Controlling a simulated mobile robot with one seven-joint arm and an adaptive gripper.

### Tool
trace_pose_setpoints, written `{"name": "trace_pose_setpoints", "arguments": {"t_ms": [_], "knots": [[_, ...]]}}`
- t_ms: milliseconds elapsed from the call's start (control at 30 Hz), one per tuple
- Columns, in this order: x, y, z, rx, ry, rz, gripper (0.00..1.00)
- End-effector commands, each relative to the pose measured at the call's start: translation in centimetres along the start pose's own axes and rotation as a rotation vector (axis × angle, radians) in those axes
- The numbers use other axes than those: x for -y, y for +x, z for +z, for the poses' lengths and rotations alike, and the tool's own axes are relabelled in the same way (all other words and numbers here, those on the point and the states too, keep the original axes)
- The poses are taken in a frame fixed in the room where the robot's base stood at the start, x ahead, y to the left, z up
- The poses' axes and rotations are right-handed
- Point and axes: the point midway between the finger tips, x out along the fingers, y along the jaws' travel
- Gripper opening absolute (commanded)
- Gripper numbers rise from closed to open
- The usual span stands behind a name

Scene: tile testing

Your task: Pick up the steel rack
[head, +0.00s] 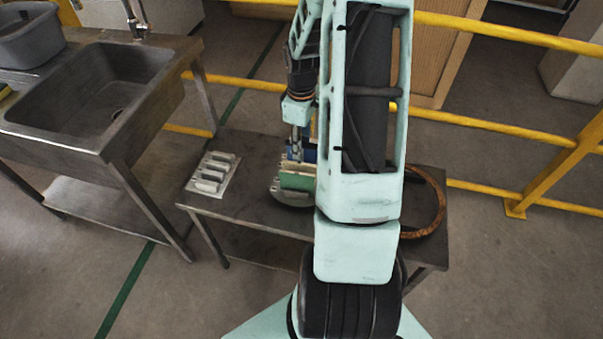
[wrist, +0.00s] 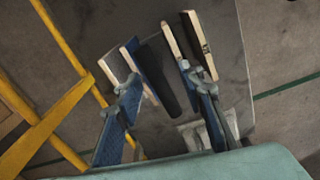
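A pale grey metal plate with several raised parallel bars (head: 213,174) lies flat at the left end of the low table. It may be the steel rack; I cannot be sure. It also shows in the wrist view (wrist: 190,134), low in the picture and partly behind a finger. My gripper (wrist: 158,74) is open, its two blue-padded fingers wide apart with nothing held between them. In the head view my gripper (head: 297,150) is over the middle of the table, right of the plate, at the upright tiles; my arm hides part of this area.
A green tile (head: 297,181) and a blue tile (wrist: 150,72) stand close to the fingertips, with a grey rounded piece (head: 285,197) below. A brown ring (head: 436,207) lies on the table (head: 250,213) at right. A sink (head: 85,85) and yellow rails (head: 450,117) are nearby.

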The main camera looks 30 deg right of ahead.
Motion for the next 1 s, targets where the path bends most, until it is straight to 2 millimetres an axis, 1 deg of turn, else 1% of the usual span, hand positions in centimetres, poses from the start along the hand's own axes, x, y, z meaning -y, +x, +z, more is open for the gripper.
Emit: {"name": "trace_pose_setpoints", "arguments": {"t_ms": [33,133,367,600,700,1000], "knots": [[0.07,0.72,0.01,0.001,-0.001,-0.002,0.36],[0.03,1.36,-0.03,0.0,-0.001,0.0,0.36],[0.01,1.43,-0.03,0.0,0.0,0.001,0.36],[0.0,1.41,-0.02,0.0,0.0,0.001,0.1],[0.0,1.4,-0.02,0.0,0.0,0.001,0.0],[-0.01,1.39,-0.02,0.0,0.001,0.001,0.0]]}}
